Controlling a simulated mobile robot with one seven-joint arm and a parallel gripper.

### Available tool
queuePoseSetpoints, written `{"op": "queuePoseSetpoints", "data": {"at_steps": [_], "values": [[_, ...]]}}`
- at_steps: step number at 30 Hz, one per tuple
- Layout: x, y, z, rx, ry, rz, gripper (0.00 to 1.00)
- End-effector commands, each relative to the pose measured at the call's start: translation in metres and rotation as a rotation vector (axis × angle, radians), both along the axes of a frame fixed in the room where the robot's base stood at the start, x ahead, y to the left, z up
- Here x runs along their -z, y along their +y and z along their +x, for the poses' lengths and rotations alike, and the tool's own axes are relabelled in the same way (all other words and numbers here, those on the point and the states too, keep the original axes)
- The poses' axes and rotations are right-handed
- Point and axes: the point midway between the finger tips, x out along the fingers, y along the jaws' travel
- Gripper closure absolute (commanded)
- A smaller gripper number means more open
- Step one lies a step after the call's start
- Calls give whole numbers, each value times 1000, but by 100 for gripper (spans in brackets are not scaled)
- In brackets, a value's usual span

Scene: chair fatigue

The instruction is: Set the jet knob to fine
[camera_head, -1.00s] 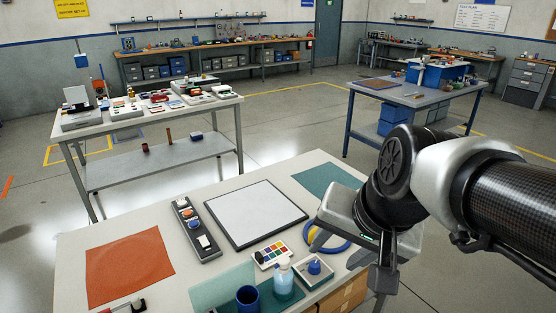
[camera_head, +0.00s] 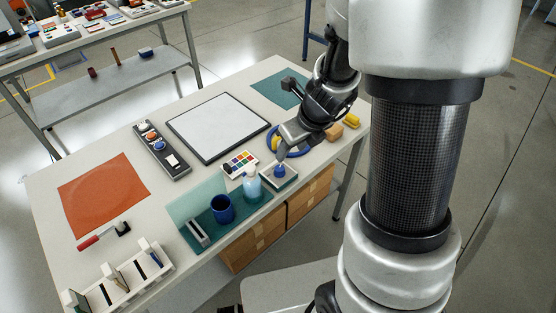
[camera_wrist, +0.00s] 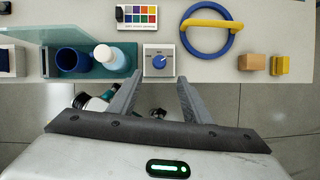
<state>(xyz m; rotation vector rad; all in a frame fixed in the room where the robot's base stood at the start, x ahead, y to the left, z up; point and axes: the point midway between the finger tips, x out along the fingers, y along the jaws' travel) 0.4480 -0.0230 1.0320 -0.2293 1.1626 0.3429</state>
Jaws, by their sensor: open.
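The jet knob (camera_wrist: 159,62) is a round blue dial with a pale pointer line, on a small white square base (camera_wrist: 149,72) with markings too small to read. The pointer line faces toward the right in the wrist view. In the head view the blue knob (camera_head: 279,170) sits on its white box at the table's front right. My gripper (camera_wrist: 153,84) is open, its two grey fingers on either side of and short of the knob's base in the wrist view. In the head view my gripper (camera_head: 281,155) is just above the knob. I see no contact.
A blue ring with a yellow bar (camera_wrist: 208,28) and wooden and yellow blocks (camera_wrist: 252,62) lie to the right.

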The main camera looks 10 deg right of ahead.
Motion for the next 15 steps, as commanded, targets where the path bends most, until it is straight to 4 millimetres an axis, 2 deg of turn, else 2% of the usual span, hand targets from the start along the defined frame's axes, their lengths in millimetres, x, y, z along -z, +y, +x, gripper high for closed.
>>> {"op": "queuePoseSetpoints", "data": {"at_steps": [1,3,9,15], "values": [[18,1,3,1,3,0,56],[32,4,9,-1,3,1,56],[72,10,24,-2,2,1,56],[102,15,37,-2,1,1,56]]}}
